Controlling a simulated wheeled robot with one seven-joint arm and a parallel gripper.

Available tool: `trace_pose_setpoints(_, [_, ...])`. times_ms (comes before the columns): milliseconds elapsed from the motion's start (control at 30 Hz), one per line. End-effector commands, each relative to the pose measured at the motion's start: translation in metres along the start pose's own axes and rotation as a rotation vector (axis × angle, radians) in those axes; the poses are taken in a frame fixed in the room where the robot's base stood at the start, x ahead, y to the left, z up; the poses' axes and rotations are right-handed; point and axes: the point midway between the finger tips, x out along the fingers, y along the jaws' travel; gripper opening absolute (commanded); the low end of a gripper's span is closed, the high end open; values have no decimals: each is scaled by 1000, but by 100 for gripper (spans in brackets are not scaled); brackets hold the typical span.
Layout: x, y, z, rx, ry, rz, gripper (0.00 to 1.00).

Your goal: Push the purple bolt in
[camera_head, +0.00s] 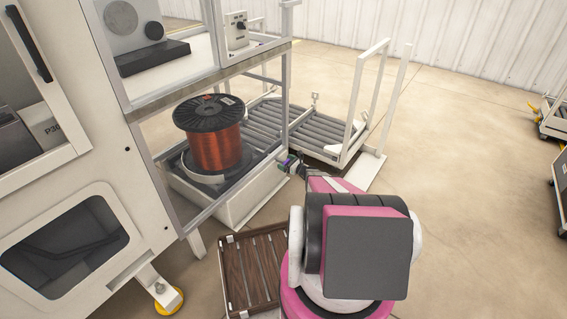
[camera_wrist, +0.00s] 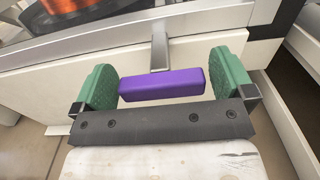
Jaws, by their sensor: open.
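The purple bolt (camera_wrist: 161,85) is a bar-shaped purple handle on a metal stem at the front of the machine's low white frame. In the wrist view it lies level between the two green fingers of my gripper (camera_wrist: 163,84), which stand apart on either side of it. In the head view my gripper (camera_head: 291,163) is at the right corner of the white frame, and the bolt there is small and mostly hidden.
A copper wire spool (camera_head: 215,145) stands on the white base (camera_head: 248,192) inside the machine. A roller conveyor cart (camera_head: 340,155) with upright posts is behind my gripper. A wooden slatted platform (camera_head: 256,270) lies on the floor.

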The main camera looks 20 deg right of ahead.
Motion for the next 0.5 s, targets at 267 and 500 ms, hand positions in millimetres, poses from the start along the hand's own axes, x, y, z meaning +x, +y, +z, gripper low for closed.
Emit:
trace_pose_setpoints(267, [-54,1,1,0,1,-2,100])
trace_pose_setpoints(500, [-83,1,1,-1,1,0,100])
